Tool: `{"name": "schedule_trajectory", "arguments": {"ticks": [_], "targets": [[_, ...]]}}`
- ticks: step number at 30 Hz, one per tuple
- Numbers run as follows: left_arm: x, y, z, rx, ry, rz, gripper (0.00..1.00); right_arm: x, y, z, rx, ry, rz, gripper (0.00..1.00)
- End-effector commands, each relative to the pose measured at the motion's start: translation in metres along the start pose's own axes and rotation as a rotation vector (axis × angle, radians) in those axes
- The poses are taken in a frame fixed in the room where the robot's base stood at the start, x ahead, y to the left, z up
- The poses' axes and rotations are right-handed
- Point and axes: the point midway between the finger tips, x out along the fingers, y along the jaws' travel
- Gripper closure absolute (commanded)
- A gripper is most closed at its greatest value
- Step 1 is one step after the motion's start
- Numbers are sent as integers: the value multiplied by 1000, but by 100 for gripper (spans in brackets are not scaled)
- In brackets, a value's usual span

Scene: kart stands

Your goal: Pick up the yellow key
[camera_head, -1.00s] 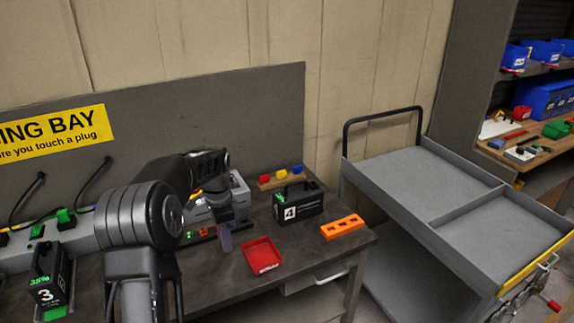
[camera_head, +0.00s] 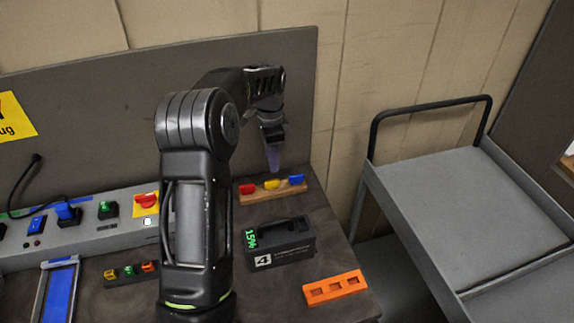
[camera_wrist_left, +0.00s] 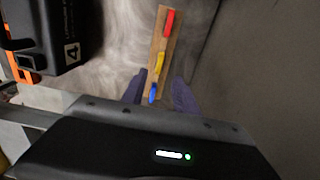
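The yellow key (camera_head: 272,184) sits in a wooden rack (camera_head: 248,198) at the back right of the bench, between a red key (camera_head: 247,189) and a blue key (camera_head: 296,180). My left gripper (camera_head: 273,165) points down above the rack, just behind the yellow key in the head view. In the left wrist view, my left gripper's fingers (camera_wrist_left: 162,92) are apart with nothing held. The yellow key (camera_wrist_left: 160,63) shows just beyond the fingertips there, and the blue key (camera_wrist_left: 153,93) shows between the fingers. My right gripper is not in view.
A black battery box marked 4 (camera_head: 282,243) stands in front of the rack. An orange holder (camera_head: 334,288) lies near the bench's right edge. A grey power strip (camera_head: 100,231) runs along the back left. A grey cart (camera_head: 440,200) stands to the right.

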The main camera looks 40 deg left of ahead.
Motion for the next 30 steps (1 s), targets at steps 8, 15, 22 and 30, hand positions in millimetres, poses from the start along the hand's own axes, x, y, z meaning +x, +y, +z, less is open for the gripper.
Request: {"name": "schedule_trajectory", "arguments": {"ticks": [8, 15, 22, 30], "targets": [[0, 0, 0, 0, 0, 0, 64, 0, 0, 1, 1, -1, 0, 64], [16, 1, 0, 0, -1, 3, 64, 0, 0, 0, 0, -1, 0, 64], [26, 0, 0, 0, 0, 0, 64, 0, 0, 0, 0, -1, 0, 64], [32, 1, 1, 0, -1, 2, 64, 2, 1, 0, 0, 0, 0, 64]]}}
